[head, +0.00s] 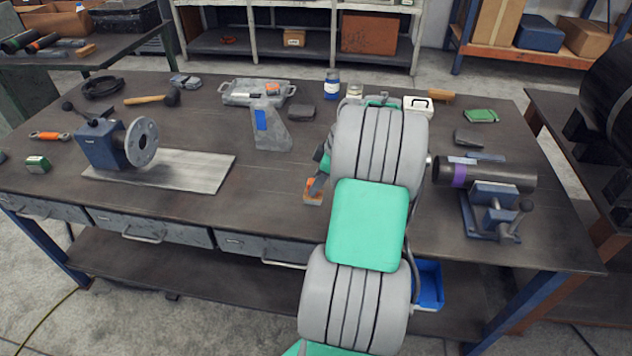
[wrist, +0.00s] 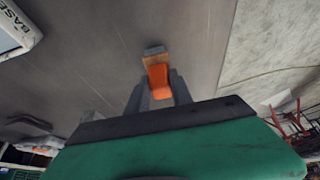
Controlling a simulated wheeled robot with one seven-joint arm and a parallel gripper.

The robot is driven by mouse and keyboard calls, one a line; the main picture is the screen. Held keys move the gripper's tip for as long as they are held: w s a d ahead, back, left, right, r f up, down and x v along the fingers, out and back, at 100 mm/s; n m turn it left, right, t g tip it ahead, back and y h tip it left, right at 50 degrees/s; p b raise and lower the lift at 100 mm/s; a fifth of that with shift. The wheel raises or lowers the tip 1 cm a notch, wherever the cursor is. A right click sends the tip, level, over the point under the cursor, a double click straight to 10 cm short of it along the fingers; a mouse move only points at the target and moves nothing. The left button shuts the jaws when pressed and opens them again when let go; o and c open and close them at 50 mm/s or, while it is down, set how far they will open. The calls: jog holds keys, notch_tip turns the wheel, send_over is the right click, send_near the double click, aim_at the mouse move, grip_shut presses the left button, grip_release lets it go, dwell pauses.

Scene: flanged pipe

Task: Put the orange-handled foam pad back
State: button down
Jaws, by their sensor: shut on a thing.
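The orange-handled foam pad (head: 313,198) is near the front edge of the workbench, left of my arm. In the wrist view its orange handle (wrist: 159,82) sits between the two dark fingers, with a tan and grey end beyond them. My gripper (head: 317,184) is shut on the handle; it also shows in the wrist view (wrist: 158,90). My arm hides part of the gripper in the head view. I cannot tell whether the pad touches the bench top.
A grey tray (head: 240,99) with small items lies at the back of the workbench (head: 270,190). The front middle is clear.

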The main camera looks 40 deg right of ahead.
jog(key=shift+f, duration=0.1)
jog(key=shift+f+b, duration=0.15)
jog(key=shift+b, duration=0.15)
jog(key=c, duration=1.1)
grip_release()
